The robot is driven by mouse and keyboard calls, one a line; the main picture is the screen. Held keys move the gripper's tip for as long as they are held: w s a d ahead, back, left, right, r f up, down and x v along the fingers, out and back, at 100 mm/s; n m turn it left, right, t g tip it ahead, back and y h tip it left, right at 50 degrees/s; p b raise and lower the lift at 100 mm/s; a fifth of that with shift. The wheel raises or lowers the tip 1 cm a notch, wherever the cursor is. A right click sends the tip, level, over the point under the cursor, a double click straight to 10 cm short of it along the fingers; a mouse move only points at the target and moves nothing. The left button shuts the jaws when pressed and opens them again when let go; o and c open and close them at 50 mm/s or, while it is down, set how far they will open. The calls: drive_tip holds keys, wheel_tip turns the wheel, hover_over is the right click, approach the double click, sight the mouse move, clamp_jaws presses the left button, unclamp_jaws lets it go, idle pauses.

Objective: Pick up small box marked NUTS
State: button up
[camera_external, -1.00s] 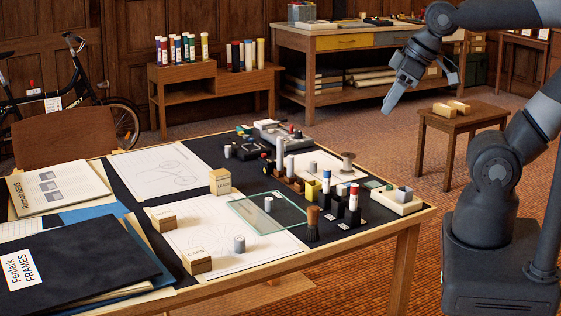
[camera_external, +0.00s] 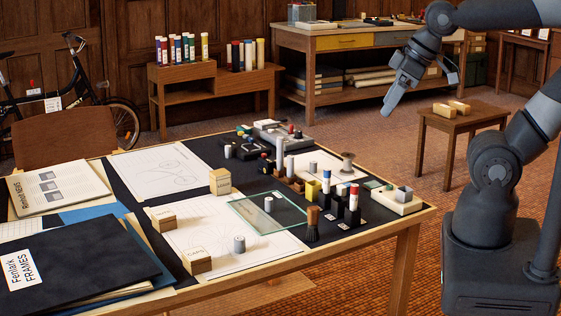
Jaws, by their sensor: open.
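Three small tan boxes with dark lettering stand on the drafting table (camera_external: 400,226): a rear box (camera_external: 220,181), a left box (camera_external: 163,219) and a front box (camera_external: 197,261). The lettering is too small for me to tell which is marked NUTS. Two more small boxes, one left (camera_external: 444,110) and one right (camera_external: 459,106), sit on the wooden stool, with no readable marking. My gripper (camera_external: 387,110) is open and empty, pointing down in the air at the upper right, well away from the three boxes on the table. Its fingertips are small in the picture.
A glass plate (camera_external: 243,212), a grey cylinder (camera_external: 239,244), a brush (camera_external: 313,224) and several markers and blocks crowd the table's middle and right. A black folder (camera_external: 90,250) covers the front left. The stool (camera_external: 480,120) and a workbench (camera_external: 310,50) stand behind.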

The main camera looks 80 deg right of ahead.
drive_tip(key=m+g+h, duration=0.2)
drive_tip(key=m+h, duration=0.1)
drive_tip(key=m, duration=0.5)
hover_over(163, 213)
drive_tip(key=s+a, duration=0.3)
wheel_tip(163, 213, down, 25)
drive_tip(key=x, duration=1)
drive_tip(key=shift+d+f, duration=0.15)
drive_tip(key=shift+d, duration=0.15)
drive_tip(key=c, duration=1.1)
